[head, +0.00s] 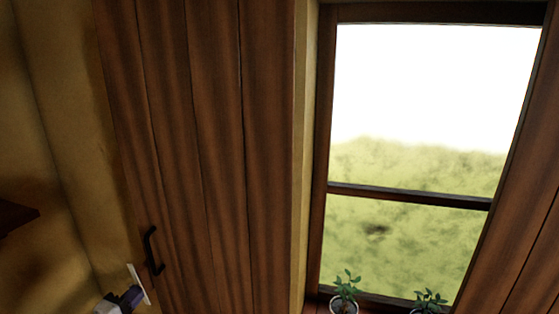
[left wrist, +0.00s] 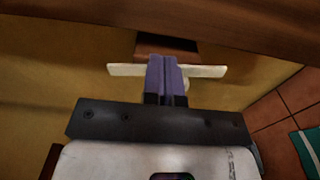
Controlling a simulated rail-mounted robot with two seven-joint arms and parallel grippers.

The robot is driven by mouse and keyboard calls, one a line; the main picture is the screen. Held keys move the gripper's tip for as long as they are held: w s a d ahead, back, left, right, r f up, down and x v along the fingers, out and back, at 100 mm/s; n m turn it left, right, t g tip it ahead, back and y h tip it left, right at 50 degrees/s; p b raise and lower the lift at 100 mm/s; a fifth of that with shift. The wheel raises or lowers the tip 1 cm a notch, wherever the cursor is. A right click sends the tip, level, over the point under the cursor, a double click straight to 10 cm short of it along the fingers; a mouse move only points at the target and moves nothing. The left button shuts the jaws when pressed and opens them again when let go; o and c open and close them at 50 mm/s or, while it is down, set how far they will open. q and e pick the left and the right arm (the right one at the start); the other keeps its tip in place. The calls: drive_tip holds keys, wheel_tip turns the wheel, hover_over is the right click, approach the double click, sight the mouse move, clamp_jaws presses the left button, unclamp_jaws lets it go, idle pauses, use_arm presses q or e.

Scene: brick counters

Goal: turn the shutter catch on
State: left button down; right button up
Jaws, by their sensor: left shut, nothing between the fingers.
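The likely shutter catch is a thin off-white bar (head: 138,284), low on the left of the head view beside the wooden shutter (head: 215,140). In the left wrist view the same bar (left wrist: 208,71) lies crosswise in front of a brown wooden block (left wrist: 167,47). My left gripper (head: 134,293) is at the bar. Its purple fingers (left wrist: 162,70) are shut together with nothing between them. They overlap the bar's middle and hide that part; I cannot tell whether they touch it. My right gripper is not in view.
A black handle (head: 153,250) is on the shutter, just above my gripper. A window (head: 410,195) is at right, with potted plants (head: 344,293) (head: 428,302) at its foot. A dark shelf edge (head: 17,216) juts in at left. Tiled floor (left wrist: 272,108) shows in the wrist view.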

use_arm(q)
drive_tip(key=shift+d, duration=0.25)
drive_tip(key=shift+s, duration=0.15)
drive_tip(key=shift+p+v, duration=1.1)
drive_tip(key=shift+v, duration=1.8)
drive_tip(key=w+d+f, duration=0.1)
drive_tip(key=w+f, duration=0.2)
drive_tip(key=w, duration=0.2)
drive_tip(key=shift+w+d, duration=0.4)
